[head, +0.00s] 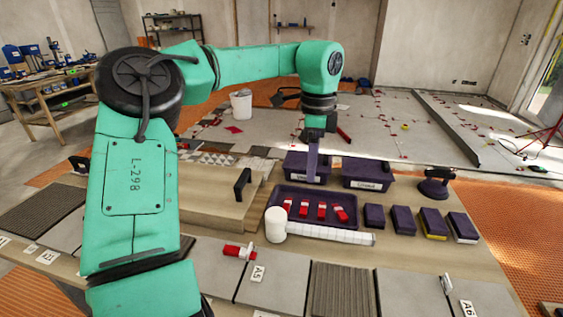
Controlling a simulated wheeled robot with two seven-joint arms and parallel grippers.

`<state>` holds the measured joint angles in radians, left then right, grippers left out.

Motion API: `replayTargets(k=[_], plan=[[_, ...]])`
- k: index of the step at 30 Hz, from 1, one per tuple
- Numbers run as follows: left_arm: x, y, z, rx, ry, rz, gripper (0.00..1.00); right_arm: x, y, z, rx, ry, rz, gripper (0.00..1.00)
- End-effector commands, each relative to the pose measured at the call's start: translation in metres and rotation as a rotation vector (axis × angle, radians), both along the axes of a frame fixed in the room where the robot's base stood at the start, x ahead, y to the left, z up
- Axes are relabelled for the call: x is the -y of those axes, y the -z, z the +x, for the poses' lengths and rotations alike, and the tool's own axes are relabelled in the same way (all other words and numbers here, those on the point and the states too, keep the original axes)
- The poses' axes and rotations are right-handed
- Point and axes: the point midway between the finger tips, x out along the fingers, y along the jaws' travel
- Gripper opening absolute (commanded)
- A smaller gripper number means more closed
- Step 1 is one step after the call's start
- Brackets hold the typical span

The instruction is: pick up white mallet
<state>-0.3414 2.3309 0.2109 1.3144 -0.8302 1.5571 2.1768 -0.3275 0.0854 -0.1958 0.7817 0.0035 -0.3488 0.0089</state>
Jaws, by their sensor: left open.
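The white mallet (325,232) lies on the workbench in front of the purple tray, its thick white head at the left and its pale handle running right. The handle is in full view. My left arm comes in from the left and reaches over the bench. My left gripper (312,178) points down above the back of the tray, behind and above the mallet, apart from it. It is open, seen nearly edge-on, with nothing visible in it. My right gripper is not in view.
The purple tray (272,198) holds several red-and-white pieces. Two purple bins (366,184) stand behind it. Several dark blocks (404,220) stand to the right, with a suction cup (436,184) beyond. Grey tiles (271,283) line the front. A wooden box (215,205) with a black handle stands left.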

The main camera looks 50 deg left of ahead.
Motion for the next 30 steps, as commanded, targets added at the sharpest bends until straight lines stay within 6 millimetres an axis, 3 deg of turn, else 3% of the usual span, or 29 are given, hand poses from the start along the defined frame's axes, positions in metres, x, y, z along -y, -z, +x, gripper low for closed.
replayTargets(k=[1,4,7,11,18,30], plan=[[0.0,0.034,0.0,0.0,0.0,0.0,0.65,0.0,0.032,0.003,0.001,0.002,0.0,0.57],[0.0,0.064,0.0,0.0,0.0,0.0,0.65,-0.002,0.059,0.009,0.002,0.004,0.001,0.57],[0.0,0.08,0.0,0.0,0.0,0.0,0.65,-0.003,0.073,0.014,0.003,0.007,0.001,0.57],[0.0,0.091,0.0,-0.002,0.001,-0.001,0.65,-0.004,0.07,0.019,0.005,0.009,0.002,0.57],[0.001,0.15,-0.001,-0.004,0.001,-0.003,0.65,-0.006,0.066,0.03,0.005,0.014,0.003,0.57],[0.009,0.214,0.002,-0.003,-0.001,-0.002,0.65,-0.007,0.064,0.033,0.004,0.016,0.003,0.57]])
